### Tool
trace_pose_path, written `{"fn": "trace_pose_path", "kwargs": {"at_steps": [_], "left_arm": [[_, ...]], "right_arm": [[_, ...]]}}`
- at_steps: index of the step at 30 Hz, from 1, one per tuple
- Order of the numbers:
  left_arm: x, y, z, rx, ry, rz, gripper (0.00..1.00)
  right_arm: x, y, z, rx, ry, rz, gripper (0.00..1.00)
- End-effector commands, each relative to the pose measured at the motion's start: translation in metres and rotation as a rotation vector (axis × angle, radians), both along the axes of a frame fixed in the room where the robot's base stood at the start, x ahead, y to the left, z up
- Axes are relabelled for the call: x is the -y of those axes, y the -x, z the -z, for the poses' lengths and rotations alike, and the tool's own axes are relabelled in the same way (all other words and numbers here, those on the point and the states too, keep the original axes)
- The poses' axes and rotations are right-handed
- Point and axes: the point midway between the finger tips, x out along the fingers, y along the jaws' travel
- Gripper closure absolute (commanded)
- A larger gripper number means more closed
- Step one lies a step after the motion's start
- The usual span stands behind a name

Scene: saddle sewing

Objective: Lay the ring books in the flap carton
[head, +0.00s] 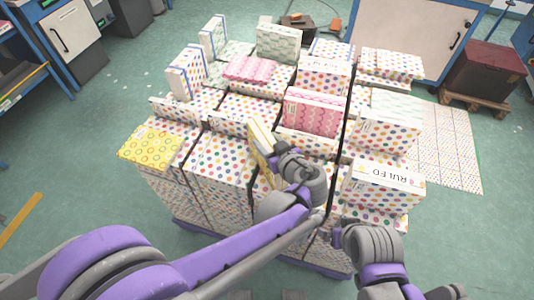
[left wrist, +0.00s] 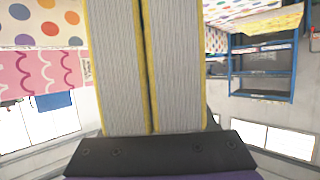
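My left gripper (head: 287,160) is at the front middle of the polka-dot cartons (head: 220,160). A yellow-edged book (head: 261,140) stands tilted at its fingers. In the left wrist view the yellow-edged page blocks (left wrist: 115,65) rise side by side from the dark gripper bar (left wrist: 160,152), and the gripper appears shut on them. A patterned piece marked "RULED" (head: 384,182) lies at the front right. Pink patterned pieces (head: 312,112) and a yellow patterned one (head: 150,148) lie on the cartons. My right gripper (head: 340,232) is beside the front right edge; its fingers are too small to read.
The cartons stand close together on a low purple base (head: 195,232). A dark red box (head: 487,70) on a wooden pallet is at the right. A white-fronted cabinet (head: 412,38) stands behind. Green floor (head: 95,110) is open at the left.

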Motion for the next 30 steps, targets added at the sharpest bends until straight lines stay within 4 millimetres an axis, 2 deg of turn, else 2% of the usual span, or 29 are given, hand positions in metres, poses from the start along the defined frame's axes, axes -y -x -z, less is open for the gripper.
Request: {"fn": "trace_pose_path", "kwargs": {"at_steps": [1, 6, 7, 22, 26, 30], "left_arm": [[0.0, 0.0, 0.0, 0.0, 0.0, -0.001, 0.68], [0.0, 0.0, 0.0, 0.0, 0.0, -0.001, 0.99], [0.0, 0.0, 0.0, 0.0, 0.0, -0.001, 1.0], [0.0, 0.0, -0.004, 0.001, -0.002, -0.001, 1.0], [0.0, 0.0, -0.019, 0.001, -0.002, -0.001, 1.0], [0.0, 0.0, -0.045, 0.001, -0.002, 0.0, 1.0]], "right_arm": [[0.0, 0.0, 0.0, 0.0, 0.0, 0.0, 0.09], [0.0, 0.0, 0.0, 0.0, 0.0, 0.0, 0.09], [0.0, 0.0, 0.0, 0.0, 0.0, 0.0, 0.09], [0.0, 0.0, -0.001, 0.0, 0.0, 0.0, 0.09], [0.0, -0.001, -0.003, 0.001, 0.0, 0.0, 0.09], [0.0, -0.001, -0.008, 0.003, 0.0, 0.0, 0.09]]}}
